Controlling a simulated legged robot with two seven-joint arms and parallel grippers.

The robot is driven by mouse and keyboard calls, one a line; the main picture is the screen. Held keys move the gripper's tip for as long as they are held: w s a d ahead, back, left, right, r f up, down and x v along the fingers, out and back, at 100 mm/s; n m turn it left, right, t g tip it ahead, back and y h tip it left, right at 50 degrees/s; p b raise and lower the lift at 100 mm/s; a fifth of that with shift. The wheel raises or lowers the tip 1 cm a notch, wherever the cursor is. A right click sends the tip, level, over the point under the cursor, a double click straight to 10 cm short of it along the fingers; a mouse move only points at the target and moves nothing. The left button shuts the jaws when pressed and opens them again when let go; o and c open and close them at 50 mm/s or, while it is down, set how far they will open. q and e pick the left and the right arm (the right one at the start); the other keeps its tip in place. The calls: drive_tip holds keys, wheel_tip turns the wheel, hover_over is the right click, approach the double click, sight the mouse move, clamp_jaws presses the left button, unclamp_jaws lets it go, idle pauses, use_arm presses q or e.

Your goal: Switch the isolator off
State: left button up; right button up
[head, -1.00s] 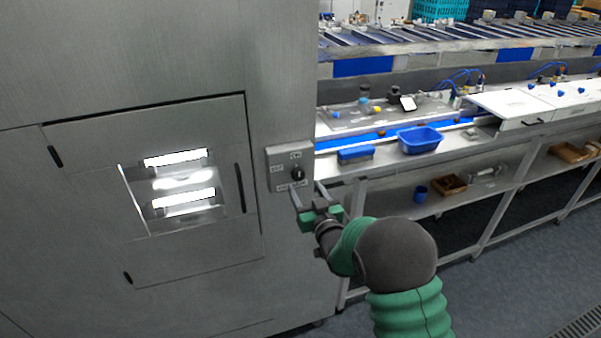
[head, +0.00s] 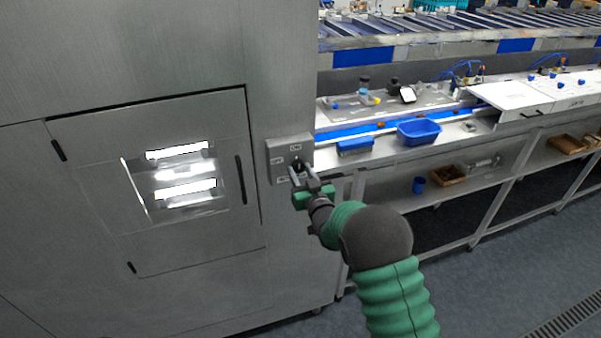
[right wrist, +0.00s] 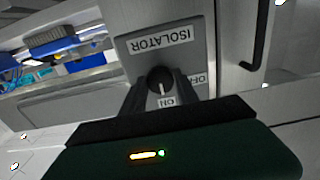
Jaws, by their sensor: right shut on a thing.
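The isolator (head: 277,148) is a grey box with a black rotary knob, fixed to the right edge of the steel cabinet front. In the right wrist view its plate (right wrist: 192,54) reads ISOLATOR, with ON and OFF labels, and the black knob (right wrist: 160,78) shows a white pointer line that points toward ON. My right gripper (head: 301,172) is at the box, shut on the knob, with one finger on each side of it. It also shows in the right wrist view (right wrist: 160,92). My left gripper is not in view.
The steel cabinet (head: 170,60) has a lit window (head: 183,178) and a dark door handle (head: 240,180). To the right is a bench with a blue tub (head: 419,132), a blue block (head: 355,146) and white covers. Open floor (head: 500,270) lies in front.

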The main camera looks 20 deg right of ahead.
drive_tip(key=shift+f+n+b, duration=0.15)
drive_tip(key=shift+n+b, duration=0.25)
drive_tip(key=shift+b, duration=0.3)
clamp_jaws()
drive_tip(key=n+b, duration=1)
drive_tip(key=b, duration=0.4)
drive_tip(key=shift+f+n+b, duration=0.1)
drive_tip(key=shift+n+b, duration=0.2)
drive_tip(key=shift+b, duration=0.1)
drive_tip(key=shift+n+b, duration=1.4)
drive_tip(key=o, duration=1)
unclamp_jaws()
drive_tip(key=shift+o, duration=1.3)
drive_tip(key=shift+r, duration=0.2)
drive_tip(key=s+b, duration=0.4)
drive_tip(key=s, duration=1.2)
drive_tip(key=shift+s+d, duration=0.25)
drive_tip(key=shift+s, duration=0.1)
